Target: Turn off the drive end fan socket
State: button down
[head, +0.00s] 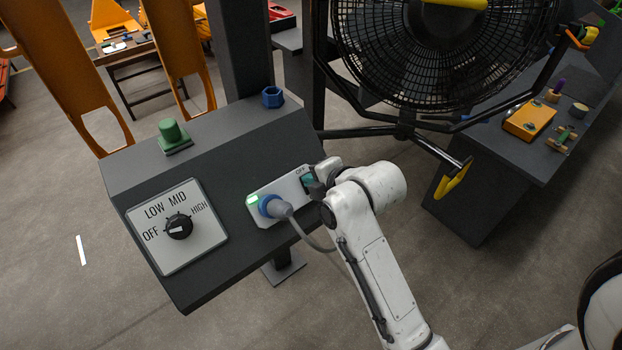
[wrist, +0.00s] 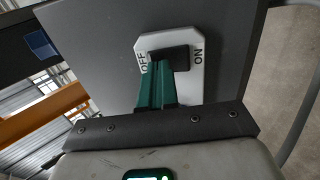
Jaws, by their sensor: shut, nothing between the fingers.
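The fan socket (head: 262,192) is a white plate on the sloped face of a dark grey console. A blue-ringed grey plug (head: 272,206) with a cable sits in it, and a green light glows at its left end. In the wrist view the plate (wrist: 194,84) carries OFF at left and ON at right, with a dark switch (wrist: 178,55) between. My gripper (head: 309,182) is at the plate's right end. Its green fingers (wrist: 157,72) are shut and empty, their tips at the switch's OFF side. I cannot tell whether they touch it. They hide part of the switch.
A dial plate (head: 177,250) marked OFF, LOW, MID and HIGH is at left, its knob pointing towards OFF. A large black fan (head: 430,45) stands behind my arm.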

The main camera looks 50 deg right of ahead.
jog(key=shift+w, duration=0.15)
jog(key=shift+r, duration=0.1)
dwell(0.3)
jog(key=shift+r+p, duration=0.65)
jog(key=shift+p, duration=0.3)
jog(key=shift+r, duration=0.1)
